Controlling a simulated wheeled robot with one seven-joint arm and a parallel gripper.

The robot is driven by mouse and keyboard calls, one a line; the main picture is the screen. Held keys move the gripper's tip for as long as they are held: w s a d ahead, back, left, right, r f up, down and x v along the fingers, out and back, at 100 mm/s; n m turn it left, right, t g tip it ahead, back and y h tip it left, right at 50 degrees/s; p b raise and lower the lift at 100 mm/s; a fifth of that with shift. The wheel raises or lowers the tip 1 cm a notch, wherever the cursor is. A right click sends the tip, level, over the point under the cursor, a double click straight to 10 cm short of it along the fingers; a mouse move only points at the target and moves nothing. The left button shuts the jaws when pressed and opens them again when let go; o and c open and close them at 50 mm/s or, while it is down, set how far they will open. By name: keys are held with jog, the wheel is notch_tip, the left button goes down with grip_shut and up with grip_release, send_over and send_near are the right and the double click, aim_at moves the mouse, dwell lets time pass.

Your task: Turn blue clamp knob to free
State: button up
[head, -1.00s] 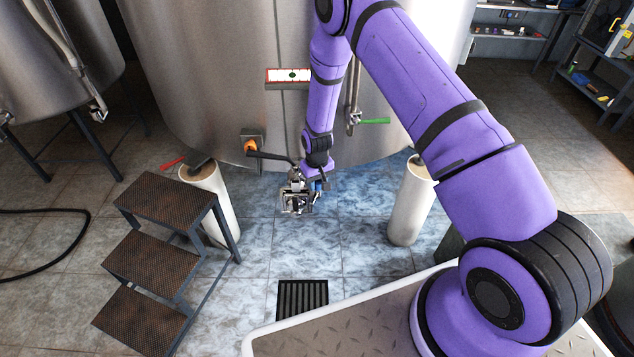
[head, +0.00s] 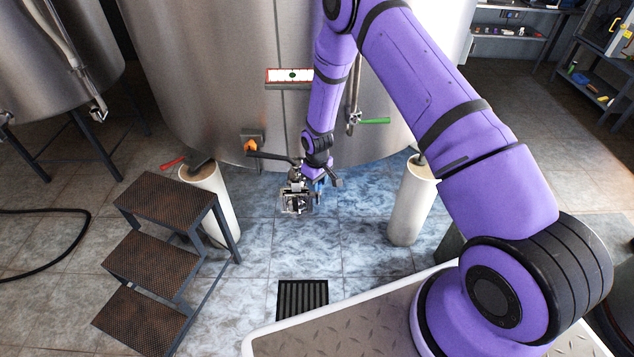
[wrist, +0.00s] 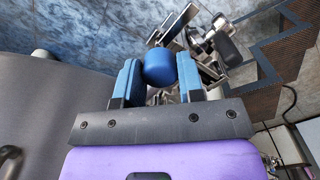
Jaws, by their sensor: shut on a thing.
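The blue clamp knob (wrist: 158,68) is a round blue knob in the wrist view, with metal clamp parts (wrist: 205,45) just beyond it and to its right. My gripper (wrist: 158,72) is shut on the knob, with one blue finger pad on each side of it. In the head view my gripper (head: 318,178) is low in front of the large steel tank, at the right side of the metal clamp assembly (head: 297,200). In the head view the knob is mostly hidden, so its turn angle cannot be told there.
A black-handled valve arm (head: 272,155) with an orange part juts from the tank (head: 210,80) just left of my wrist. White posts (head: 410,205) stand on both sides, with brown steps (head: 160,200) at left. A green-handled valve (head: 373,121) hangs at right. Floor below has a drain (head: 302,298).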

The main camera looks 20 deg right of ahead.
jog(key=o, duration=0.9)
jog(key=shift+r, duration=0.15)
notch_tip(320, 180, up, 11)
jog(key=shift+f, duration=0.2)
